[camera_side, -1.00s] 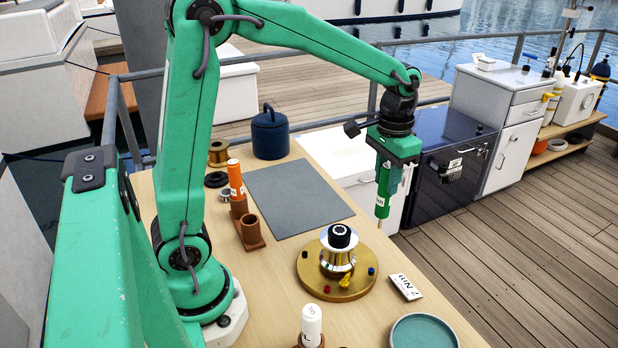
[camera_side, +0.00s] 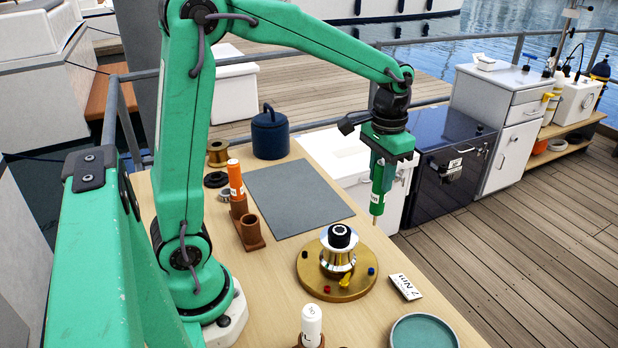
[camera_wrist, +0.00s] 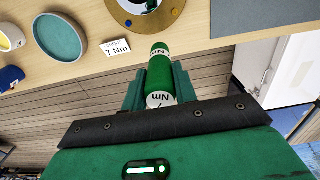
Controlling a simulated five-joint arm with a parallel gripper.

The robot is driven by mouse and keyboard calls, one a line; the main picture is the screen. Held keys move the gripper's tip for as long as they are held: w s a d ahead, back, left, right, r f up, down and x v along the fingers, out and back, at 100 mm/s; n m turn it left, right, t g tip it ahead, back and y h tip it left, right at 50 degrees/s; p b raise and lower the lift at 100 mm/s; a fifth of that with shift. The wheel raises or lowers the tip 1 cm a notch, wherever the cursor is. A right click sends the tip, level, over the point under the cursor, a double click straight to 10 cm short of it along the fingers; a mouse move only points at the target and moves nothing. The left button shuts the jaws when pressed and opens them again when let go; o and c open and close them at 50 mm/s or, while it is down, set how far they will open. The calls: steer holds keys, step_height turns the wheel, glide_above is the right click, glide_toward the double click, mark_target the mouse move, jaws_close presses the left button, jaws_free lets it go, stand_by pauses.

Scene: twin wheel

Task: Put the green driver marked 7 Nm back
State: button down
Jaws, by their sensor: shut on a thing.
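My gripper (camera_side: 381,168) is shut on the green driver (camera_side: 377,193). It holds the driver nearly upright, tip down, in the air beyond the bench's right edge. In the wrist view, the driver (camera_wrist: 159,68) sits between the two green fingers (camera_wrist: 159,90), with "Nm" on its white end label. A brown two-cup holder (camera_side: 252,238) stands on the bench at the left; an orange driver (camera_side: 235,180) is in its rear cup and its front cup looks empty. A card marked 7 Nm (camera_side: 406,286) lies near the bench's right edge; it also shows in the wrist view (camera_wrist: 116,48).
A chrome winch (camera_side: 338,257) with a black top stands on a brass disc (camera_side: 316,283) between holder and card. A white driver (camera_side: 311,323) stands at the front. A teal dish (camera_side: 424,332) is at front right. A grey mat (camera_side: 298,195) lies flat behind the winch.

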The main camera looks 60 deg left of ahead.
steer(key=s+a+r+n, duration=0.2)
steer(key=s+a+r, duration=0.1)
steer(key=s+a, duration=0.85)
steer(key=s+a+n, duration=0.1)
steer(key=s+a, duration=0.3)
steer(key=s, duration=0.9)
steer(key=shift+f, duration=0.2)
step_height(320, 180, down, 10)
steer(key=shift+w, duration=0.1)
steer(key=c, duration=1.1)
jaws_free()
